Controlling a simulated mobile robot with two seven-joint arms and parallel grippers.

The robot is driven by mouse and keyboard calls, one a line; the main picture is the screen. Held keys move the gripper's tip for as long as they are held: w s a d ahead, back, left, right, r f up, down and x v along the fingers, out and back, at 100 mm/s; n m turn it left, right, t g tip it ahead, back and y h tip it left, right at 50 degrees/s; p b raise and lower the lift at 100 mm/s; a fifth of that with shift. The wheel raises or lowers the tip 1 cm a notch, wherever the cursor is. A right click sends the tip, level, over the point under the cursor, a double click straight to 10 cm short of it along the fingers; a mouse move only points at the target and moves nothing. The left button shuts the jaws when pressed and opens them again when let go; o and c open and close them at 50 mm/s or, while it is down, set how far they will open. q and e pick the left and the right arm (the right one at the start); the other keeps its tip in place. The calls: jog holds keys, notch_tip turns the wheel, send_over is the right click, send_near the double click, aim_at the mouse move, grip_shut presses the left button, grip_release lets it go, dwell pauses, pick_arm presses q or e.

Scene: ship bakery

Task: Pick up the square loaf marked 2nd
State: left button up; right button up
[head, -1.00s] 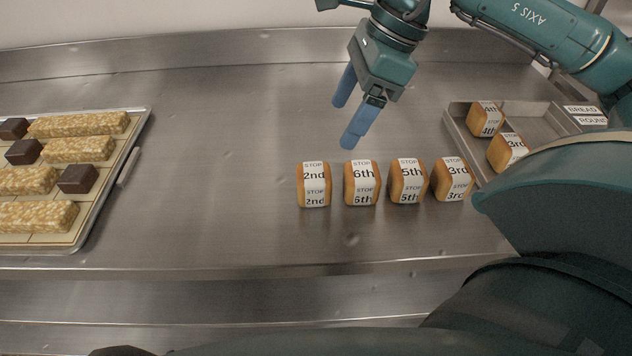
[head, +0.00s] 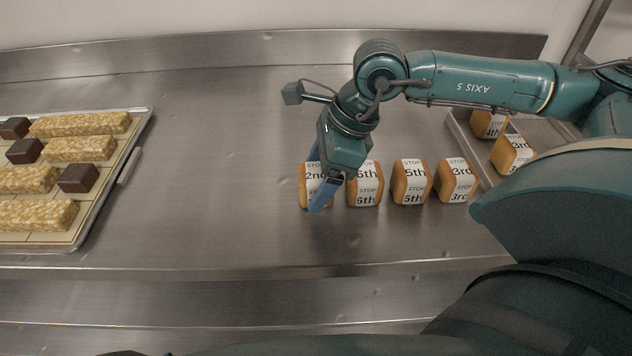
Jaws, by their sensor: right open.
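The square loaf marked 2nd (head: 306,190) stands on the steel counter at the left end of a row of loaves. It is golden brown with a white printed band, partly hidden by my right gripper. My right gripper (head: 316,180) is open, with its blue fingers pointing down at this loaf. One finger is in front of the loaf and the other shows at its upper part. I cannot tell whether they touch it. My left gripper is not in view.
Loaves marked 6th (head: 366,190), 5th (head: 410,182) and 3rd (head: 456,181) stand close on the right. A metal tray (head: 463,131) behind them holds loaves marked 4th (head: 489,124) and 3rd (head: 512,154). A pastry tray (head: 112,196) lies left; the counter between is clear.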

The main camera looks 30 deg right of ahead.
jog(key=shift+w+a+f, duration=0.1)
jog(key=shift+a+f, duration=0.05)
jog(key=shift+f, duration=0.2)
jog(key=shift+c, duration=0.2)
jog(key=c, duration=1)
